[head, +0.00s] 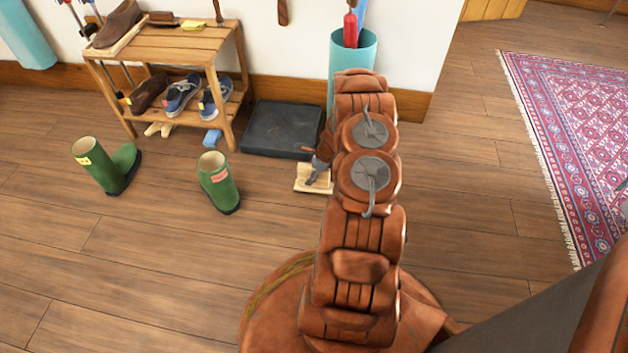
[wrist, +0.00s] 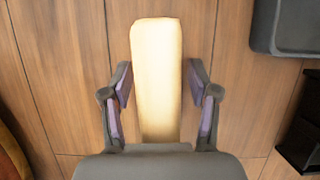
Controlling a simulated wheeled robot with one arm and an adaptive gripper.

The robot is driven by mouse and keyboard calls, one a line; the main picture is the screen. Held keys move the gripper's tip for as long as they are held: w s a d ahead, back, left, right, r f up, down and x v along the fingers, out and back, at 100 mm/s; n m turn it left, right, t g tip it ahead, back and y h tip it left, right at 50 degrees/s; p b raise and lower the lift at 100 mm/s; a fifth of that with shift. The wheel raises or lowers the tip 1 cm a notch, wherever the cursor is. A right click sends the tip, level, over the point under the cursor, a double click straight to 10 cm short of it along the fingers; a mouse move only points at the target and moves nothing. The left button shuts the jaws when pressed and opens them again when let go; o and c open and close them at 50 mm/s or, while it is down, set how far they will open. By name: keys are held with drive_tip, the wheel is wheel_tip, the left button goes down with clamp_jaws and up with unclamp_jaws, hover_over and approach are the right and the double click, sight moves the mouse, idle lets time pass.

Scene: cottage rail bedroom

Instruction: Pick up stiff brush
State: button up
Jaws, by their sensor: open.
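A pale wooden block (head: 301,184) lies on the floor in the head view, beside the dark tray. In the wrist view the same block (wrist: 157,50) is long and smooth with a rounded far end. It may be the back of the stiff brush; no bristles show. My gripper (head: 315,177) is over the block, partly hidden by my arm in the head view. In the wrist view my gripper (wrist: 160,88) is open, one finger on each side of the block, with a gap on both sides. A brown brush-like thing (head: 162,18) lies on the rack's top shelf.
A dark boot tray (head: 283,128) lies just behind the block; its corner shows in the wrist view (wrist: 280,28). Two green boots (head: 219,184) stand to the left. A wooden shoe rack (head: 180,45) and a teal bin (head: 353,60) stand by the wall. The front-left floor is clear.

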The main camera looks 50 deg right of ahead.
drive_tip(key=shift+c, duration=0.3)
clamp_jaws()
drive_tip(key=shift+r+b, duration=0.2)
drive_tip(key=shift+b, duration=0.2)
wheel_tip(320, 180, up, 3)
drive_tip(key=shift+r+p, duration=0.2)
drive_tip(key=shift+p, duration=0.9)
drive_tip(key=shift+s+a+r, duration=0.15)
drive_tip(key=shift+r, duration=0.15)
drive_tip(key=s+a+r+p, duration=0.1)
drive_tip(key=s+a+p, duration=0.2)
drive_tip(key=s+a, duration=0.7)
drive_tip(key=shift+s+p, duration=0.3)
drive_tip(key=shift+s, duration=0.65)
